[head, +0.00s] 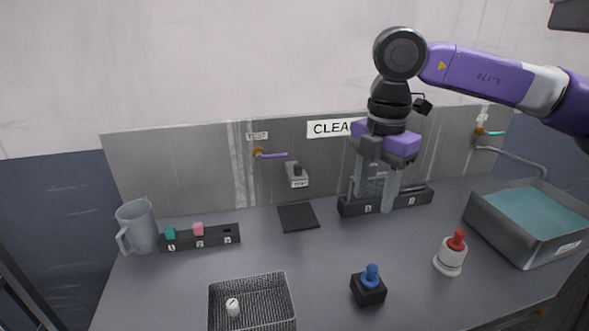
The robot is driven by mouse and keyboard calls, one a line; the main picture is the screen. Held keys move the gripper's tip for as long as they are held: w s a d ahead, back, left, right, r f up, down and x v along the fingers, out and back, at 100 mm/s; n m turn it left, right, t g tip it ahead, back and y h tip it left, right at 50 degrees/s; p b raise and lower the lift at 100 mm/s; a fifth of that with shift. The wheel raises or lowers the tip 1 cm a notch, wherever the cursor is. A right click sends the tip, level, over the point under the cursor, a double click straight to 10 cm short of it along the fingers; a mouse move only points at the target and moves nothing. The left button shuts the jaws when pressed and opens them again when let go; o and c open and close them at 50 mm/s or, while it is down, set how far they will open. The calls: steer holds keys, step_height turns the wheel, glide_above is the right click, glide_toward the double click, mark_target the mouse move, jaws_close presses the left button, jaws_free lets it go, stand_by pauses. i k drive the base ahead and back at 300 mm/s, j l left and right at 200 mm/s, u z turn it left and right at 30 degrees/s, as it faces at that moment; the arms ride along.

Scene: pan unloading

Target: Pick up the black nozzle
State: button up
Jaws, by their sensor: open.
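I cannot single out a black nozzle with certainty. A small dark piece sits in the grey wall holder (297,177) at the back centre, but its kind is unclear. My gripper (372,201) points down over the right dark rack (419,199), with its fingers apart. The fingers and the grey parts behind them hide much of this rack, so I cannot tell whether they touch it. The left dark rack (205,242) holds a teal piece (170,233) and a pink piece (198,228). Its right slot shows no bright piece.
A wire basket (284,288) with a small white piece (233,306) stands at the front. A blue-knobbed block (369,286), a red-topped white object (450,257) and a grey basin (513,239) stand to the right. A clear jug (137,228) stands left. The centre counter is mostly free.

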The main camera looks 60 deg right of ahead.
mark_target(297, 167)
steer(key=i+l, duration=0.7)
steer(key=i, duration=0.1)
